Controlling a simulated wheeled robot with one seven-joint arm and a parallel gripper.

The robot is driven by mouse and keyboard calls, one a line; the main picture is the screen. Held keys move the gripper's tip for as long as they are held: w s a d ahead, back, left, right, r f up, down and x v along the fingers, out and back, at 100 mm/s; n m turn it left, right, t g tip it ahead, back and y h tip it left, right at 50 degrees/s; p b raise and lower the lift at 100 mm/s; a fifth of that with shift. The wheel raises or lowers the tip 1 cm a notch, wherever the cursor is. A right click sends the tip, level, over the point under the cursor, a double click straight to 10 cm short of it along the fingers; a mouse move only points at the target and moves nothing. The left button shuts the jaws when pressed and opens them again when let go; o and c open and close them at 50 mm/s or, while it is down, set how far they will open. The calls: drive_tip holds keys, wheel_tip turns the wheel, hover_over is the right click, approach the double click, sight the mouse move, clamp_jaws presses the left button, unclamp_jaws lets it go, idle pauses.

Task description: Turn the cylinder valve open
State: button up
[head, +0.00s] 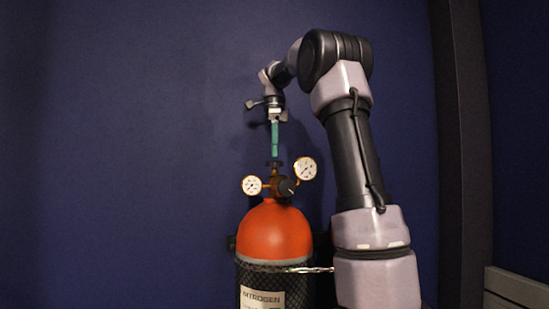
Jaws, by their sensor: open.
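An upright gas cylinder with an orange top (274,229) and a dark body stands at the lower middle of the head view. Its label reads NITROGEN. The cylinder valve's dark handwheel (275,163) sits on top, above a brass stem. Two round white gauges flank the stem, a left one (252,185) and a higher right one (305,168). A dark knob (287,187) shows between them. My gripper (275,154) points straight down over the handwheel, with green fingers. It is open, its fingertips just above or at the wheel; I cannot tell whether they touch.
A chain (305,270) runs across the cylinder's front at the right. The blue wall (140,150) is close behind. A dark post (461,150) and a grey panel (515,290) stand at the right. The space left of the cylinder looks clear.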

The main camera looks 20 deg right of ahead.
sight(274, 165)
drive_tip(key=shift+f, duration=1.3)
drive_tip(key=c, duration=1.4)
